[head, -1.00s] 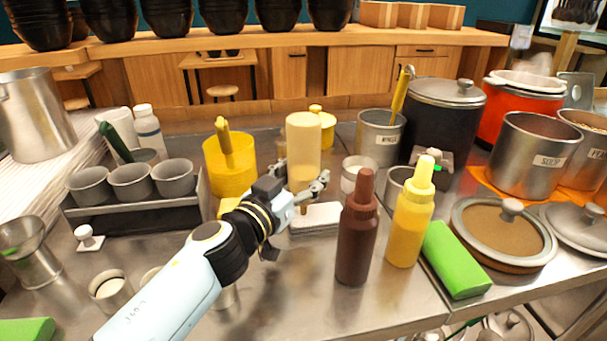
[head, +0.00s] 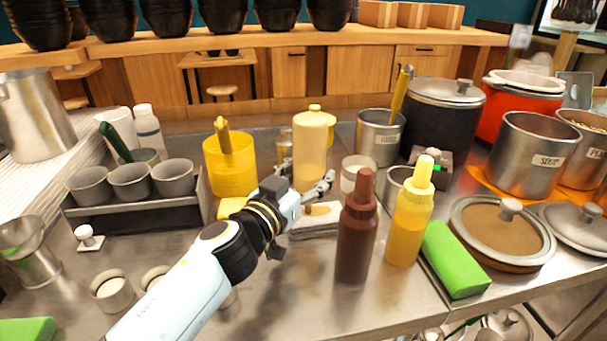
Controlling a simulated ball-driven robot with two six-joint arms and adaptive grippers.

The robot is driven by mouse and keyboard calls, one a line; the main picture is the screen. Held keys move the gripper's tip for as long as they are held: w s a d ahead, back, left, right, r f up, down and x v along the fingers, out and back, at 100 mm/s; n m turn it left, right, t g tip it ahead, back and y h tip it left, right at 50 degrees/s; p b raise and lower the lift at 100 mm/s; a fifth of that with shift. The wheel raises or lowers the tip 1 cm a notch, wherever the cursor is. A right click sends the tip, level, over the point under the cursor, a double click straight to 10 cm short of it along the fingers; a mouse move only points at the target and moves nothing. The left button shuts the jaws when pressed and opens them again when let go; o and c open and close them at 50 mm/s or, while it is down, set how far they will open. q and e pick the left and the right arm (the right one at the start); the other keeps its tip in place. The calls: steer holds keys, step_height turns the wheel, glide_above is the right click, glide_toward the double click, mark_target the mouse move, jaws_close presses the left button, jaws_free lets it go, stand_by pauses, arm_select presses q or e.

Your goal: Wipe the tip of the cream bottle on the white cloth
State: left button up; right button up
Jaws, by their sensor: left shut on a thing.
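The cream bottle (head: 310,155) is pale and stands upside down, tip downward, near the middle of the head view. My left gripper (head: 304,190) is shut on it from the front left. The white cloth (head: 326,222) lies folded flat under the bottle. The bottle's tip is at the cloth, mostly hidden by my gripper; I cannot tell whether they touch. A small tan mark shows on the cloth's top beside the gripper's fingers. My right gripper is not in view.
A brown bottle (head: 356,235) and a yellow bottle (head: 411,218) stand close to the right of the cloth. A yellow container (head: 229,168) and a rack of grey cups (head: 131,181) are to the left. The counter's front middle is fairly clear.

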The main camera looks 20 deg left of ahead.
arm_select(q)
steer(key=shift+w+d, duration=0.55)
steer(key=shift+d, duration=0.3)
steer(key=shift+w+d, duration=0.55)
steer(key=shift+d, duration=0.3)
step_height(320, 180, up, 6)
steer(key=p, duration=0.6)
steer(key=shift+p, duration=0.35)
